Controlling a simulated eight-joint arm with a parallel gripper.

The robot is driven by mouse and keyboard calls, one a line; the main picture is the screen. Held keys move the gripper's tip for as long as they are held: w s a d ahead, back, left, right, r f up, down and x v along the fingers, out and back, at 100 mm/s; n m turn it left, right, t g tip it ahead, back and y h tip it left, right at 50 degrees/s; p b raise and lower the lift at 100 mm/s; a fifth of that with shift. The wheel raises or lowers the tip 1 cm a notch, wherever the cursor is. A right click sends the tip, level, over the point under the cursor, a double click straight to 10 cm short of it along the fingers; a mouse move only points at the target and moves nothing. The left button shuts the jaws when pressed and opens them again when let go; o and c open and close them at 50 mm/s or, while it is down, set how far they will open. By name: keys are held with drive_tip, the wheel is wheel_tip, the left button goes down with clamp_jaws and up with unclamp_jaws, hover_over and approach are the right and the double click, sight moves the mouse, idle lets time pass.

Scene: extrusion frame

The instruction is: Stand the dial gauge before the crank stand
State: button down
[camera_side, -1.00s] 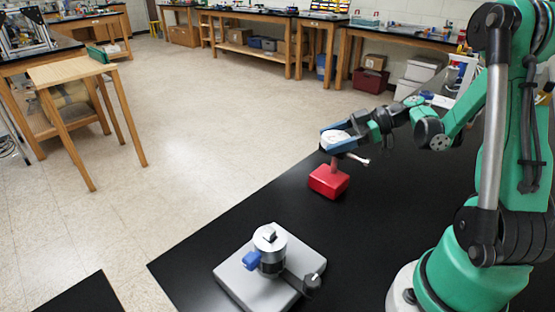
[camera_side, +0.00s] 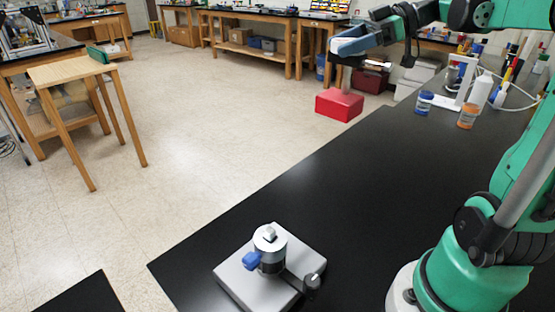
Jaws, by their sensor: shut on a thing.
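The dial gauge (camera_side: 340,104) has a red block base and a thin post. It hangs upright in the air, clear of the black table, and its dial is hidden at my gripper. My gripper (camera_side: 350,46), with blue fingers, is shut on the upper part of the gauge, at the top centre. The crank stand (camera_side: 226,275) is a light grey plate bearing a grey metal cylinder with a blue part and a dark crank arm with a knob. It rests on the table at the lower left, well apart from my gripper.
The black table (camera_side: 390,190) is bare between the crank stand and the back items. A blue-lidded jar (camera_side: 424,103), an orange jar (camera_side: 467,116), a white bottle (camera_side: 479,92) and a white stand with a cable are at the back right. The table's left edge borders open floor.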

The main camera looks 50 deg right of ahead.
drive_tip(key=shift+w+a+r, duration=0.1)
drive_tip(key=shift+a+r, duration=0.05)
drive_tip(key=shift+r, duration=0.2)
drive_tip(key=w+a, duration=0.3)
drive_tip(key=a, duration=0.9)
drive_tip(key=w+a, duration=0.3)
drive_tip(key=a, duration=0.8)
wheel_tip(320, 180, down, 19)
drive_tip(key=shift+a+f, duration=0.15)
drive_tip(key=shift+f, duration=0.05)
unclamp_jaws()
drive_tip(key=shift+s, duration=0.1)
